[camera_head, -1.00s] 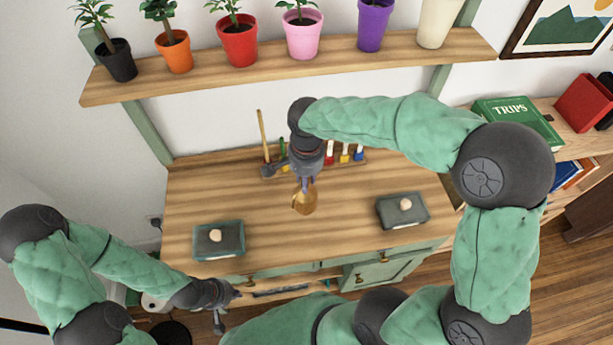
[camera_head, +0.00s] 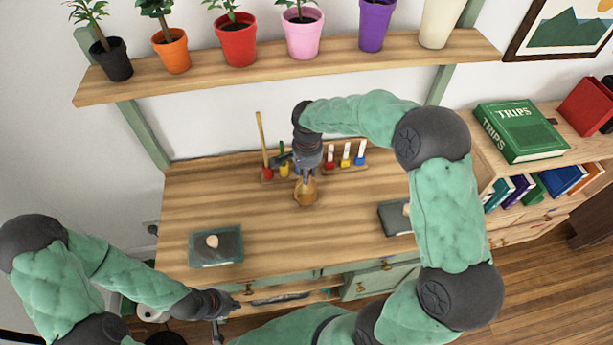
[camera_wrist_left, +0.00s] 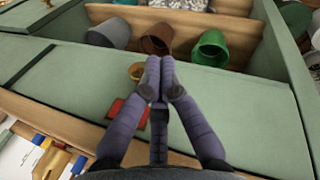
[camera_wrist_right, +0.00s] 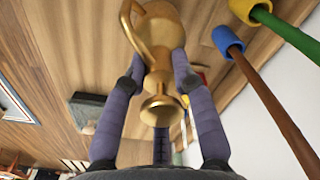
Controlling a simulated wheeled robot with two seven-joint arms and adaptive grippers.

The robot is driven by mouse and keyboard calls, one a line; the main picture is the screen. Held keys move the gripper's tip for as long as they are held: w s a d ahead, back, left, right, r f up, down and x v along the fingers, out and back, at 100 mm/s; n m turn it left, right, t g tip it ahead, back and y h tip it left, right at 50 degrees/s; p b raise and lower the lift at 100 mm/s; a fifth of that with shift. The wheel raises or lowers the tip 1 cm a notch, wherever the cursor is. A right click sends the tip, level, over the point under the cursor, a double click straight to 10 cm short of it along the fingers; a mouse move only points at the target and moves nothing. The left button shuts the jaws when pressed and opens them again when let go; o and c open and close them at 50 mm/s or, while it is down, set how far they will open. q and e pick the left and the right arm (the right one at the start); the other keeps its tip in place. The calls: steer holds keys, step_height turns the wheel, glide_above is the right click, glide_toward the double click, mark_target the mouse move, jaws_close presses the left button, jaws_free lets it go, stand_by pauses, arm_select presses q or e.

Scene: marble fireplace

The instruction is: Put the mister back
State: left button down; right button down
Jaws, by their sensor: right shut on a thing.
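The mister is a brass-coloured vessel (camera_head: 306,192) with a looped handle. My right gripper (camera_head: 305,178) is shut on it, and it hangs below the fingers over the middle of the wooden worktop. In the right wrist view the mister (camera_wrist_right: 160,40) sits between the two fingers (camera_wrist_right: 158,75), its flared end towards the camera. I cannot tell whether it touches the worktop. My left gripper (camera_head: 228,304) is low at the worktop's front left, apart from the mister. In the left wrist view its fingertips (camera_wrist_left: 160,80) are together and empty.
Racks with coloured-collared tools (camera_head: 345,158) stand behind the mister; a tall stick (camera_head: 262,140) rises at their left. Dark square trays lie at left (camera_head: 217,256) and right (camera_head: 393,220). Potted plants line the shelf (camera_head: 280,73) above. The front middle worktop is clear.

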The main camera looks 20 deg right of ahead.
steer(key=shift+f, duration=0.75)
steer(key=shift+f, duration=0.15)
steer(key=c, duration=1)
jaws_free()
steer(key=shift+r, duration=0.25)
step_height(320, 180, up, 12)
steer(key=p, duration=0.2)
steer(key=shift+s+p, duration=0.15)
steer(key=shift+p, duration=0.15)
